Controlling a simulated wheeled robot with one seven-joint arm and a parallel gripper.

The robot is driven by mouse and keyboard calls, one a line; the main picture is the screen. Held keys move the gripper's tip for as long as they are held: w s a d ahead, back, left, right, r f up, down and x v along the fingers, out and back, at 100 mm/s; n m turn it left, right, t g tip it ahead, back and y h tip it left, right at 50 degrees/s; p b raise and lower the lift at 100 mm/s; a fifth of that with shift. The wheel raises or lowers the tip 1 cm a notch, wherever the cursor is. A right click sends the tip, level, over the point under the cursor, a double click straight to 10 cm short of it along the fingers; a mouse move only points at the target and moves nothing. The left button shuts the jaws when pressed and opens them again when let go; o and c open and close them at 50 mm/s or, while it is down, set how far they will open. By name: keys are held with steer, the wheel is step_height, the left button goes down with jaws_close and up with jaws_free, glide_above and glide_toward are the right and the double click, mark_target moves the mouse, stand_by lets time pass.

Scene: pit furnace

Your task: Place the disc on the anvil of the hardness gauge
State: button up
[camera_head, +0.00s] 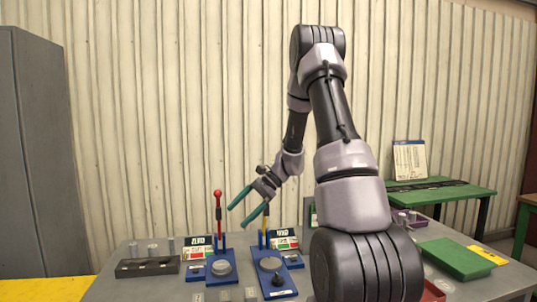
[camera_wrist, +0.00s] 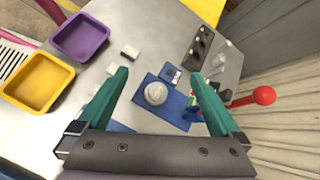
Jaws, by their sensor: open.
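Two blue gauges stand side by side on the grey table. The left gauge (camera_head: 234,281) has a red-knobbed lever (camera_head: 217,215) and a round grey piece (camera_head: 221,268) on its base. The right gauge (camera_head: 291,261) has a yellow lever and a round grey piece (camera_head: 270,264). I cannot tell whether either round piece is a loose disc or an anvil. My gripper (camera_head: 237,216) is open and empty above the gauges. In the wrist view its teal fingers (camera_wrist: 159,73) spread either side of a blue base (camera_wrist: 146,107) with a pale round piece (camera_wrist: 156,93), well below them.
A dark rack (camera_head: 147,267) with grey cylinders stands left on the table. A green tray (camera_head: 456,258) lies at right. Yellow (camera_wrist: 38,82) and purple (camera_wrist: 80,38) bins show in the wrist view. The upright levers rise close to my gripper. A green bench (camera_head: 440,193) stands behind.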

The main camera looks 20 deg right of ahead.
steer(key=s+r+n+t+h, duration=0.6)
steer(key=s+r+n, duration=0.3)
steer(key=s+r, duration=1.3)
steer(key=shift+s+a+r+n+t+h, duration=0.3)
steer(key=shift+s+n+t+h, duration=0.1)
steer(key=shift+s+h, duration=0.4)
steer(key=shift+w, duration=0.15)
